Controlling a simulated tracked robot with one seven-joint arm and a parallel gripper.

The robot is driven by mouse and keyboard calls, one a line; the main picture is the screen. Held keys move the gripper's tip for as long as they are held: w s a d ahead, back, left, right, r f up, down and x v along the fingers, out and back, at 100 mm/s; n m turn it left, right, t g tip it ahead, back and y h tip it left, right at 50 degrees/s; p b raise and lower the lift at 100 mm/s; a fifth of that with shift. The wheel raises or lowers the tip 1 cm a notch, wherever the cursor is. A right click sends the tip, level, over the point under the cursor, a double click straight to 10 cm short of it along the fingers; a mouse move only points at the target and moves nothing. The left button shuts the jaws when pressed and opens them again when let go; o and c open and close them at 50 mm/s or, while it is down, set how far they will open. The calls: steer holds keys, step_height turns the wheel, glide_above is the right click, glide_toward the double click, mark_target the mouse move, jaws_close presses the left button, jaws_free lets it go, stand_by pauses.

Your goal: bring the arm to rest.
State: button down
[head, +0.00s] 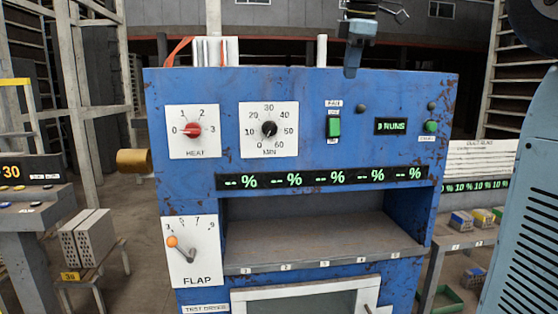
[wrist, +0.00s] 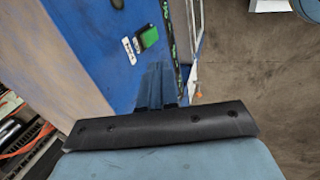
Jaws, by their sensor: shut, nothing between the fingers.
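My gripper (head: 351,73) hangs down from the top of the head view, in front of the upper edge of the blue test dryer (head: 350,180). Its fingers are together with nothing between them. In the wrist view the blue fingers (wrist: 158,82) show beyond a dark bar, over the dryer's blue front (wrist: 115,50). The green switch (wrist: 149,37) shows past the fingertips. I cannot tell whether the gripper touches the dryer, but it looks apart from it.
The dryer front has a heat knob (head: 193,130), a minute dial (head: 269,129), a green rocker switch (head: 334,126) and a flap lever (head: 181,250). Its open shelf (head: 320,245) looks empty. Grey hollow bricks (head: 87,238) stand at left. A side table (head: 470,238) holds small coloured blocks at right.

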steer(key=s+d+f+m, duration=0.1)
steer(key=s+f+m, duration=0.8)
steer(key=s+f, duration=0.3)
steer(key=s+d+f+m+t, duration=0.1)
steer(key=s+f+m, duration=0.8)
steer(key=s+f, duration=0.4)
step_height(320, 180, down, 5)
steer(key=shift+f, duration=0.15)
steer(key=shift+a, duration=0.1)
